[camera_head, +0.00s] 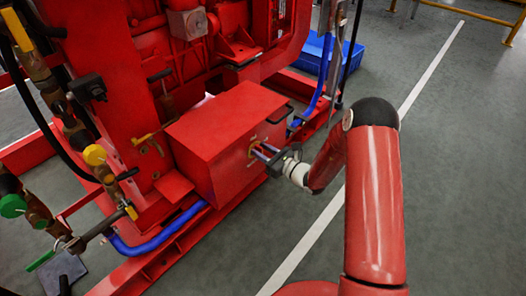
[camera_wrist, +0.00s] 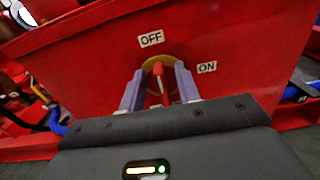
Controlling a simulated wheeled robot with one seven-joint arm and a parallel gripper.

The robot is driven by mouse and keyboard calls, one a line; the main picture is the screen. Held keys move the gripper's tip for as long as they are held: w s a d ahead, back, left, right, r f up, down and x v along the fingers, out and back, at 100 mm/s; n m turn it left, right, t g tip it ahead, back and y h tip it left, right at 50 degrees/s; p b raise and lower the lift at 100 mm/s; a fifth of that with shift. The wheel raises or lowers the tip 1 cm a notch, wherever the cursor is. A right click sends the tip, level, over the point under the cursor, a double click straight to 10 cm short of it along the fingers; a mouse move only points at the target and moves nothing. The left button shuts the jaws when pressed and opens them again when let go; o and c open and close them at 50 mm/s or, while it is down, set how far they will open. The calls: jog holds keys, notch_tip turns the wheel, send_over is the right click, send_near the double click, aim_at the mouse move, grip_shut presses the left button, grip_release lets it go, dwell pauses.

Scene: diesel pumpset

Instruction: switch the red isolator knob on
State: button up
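The red isolator knob (camera_wrist: 158,70) sits on a round yellow plate on the face of a red box (camera_head: 215,125). In the wrist view its narrow handle points up toward the OFF label (camera_wrist: 151,38). The ON label (camera_wrist: 206,67) is to the right of the knob. My gripper (camera_wrist: 160,76) has its two purple-grey fingers on either side of the knob, with gaps visible between them and the handle. In the head view my gripper (camera_head: 262,152) reaches the box face from the right, and the knob is hard to make out there.
The red pumpset stands behind and left of the box. Yellow-handled (camera_head: 95,155) and green-handled (camera_head: 13,206) valves are at the left. A blue hose (camera_head: 160,240) runs below the box. A blue crate (camera_head: 315,55) lies behind. The grey floor at right is clear.

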grip_shut()
jog(key=shift+d, duration=0.1)
dwell(0.3)
jog(key=m+p, duration=0.2)
jog(key=m, duration=0.3)
jog(key=w+f+m+p, duration=0.1)
jog(key=m+p, duration=0.1)
jog(key=m, duration=0.4)
jog(key=d+m+p, duration=0.1)
jog(key=m+p, duration=0.1)
jog(key=m, duration=0.4)
jog(key=shift+w+f+p, duration=0.2)
jog(key=shift+f+p, duration=0.2)
jog(key=shift+m, duration=0.4)
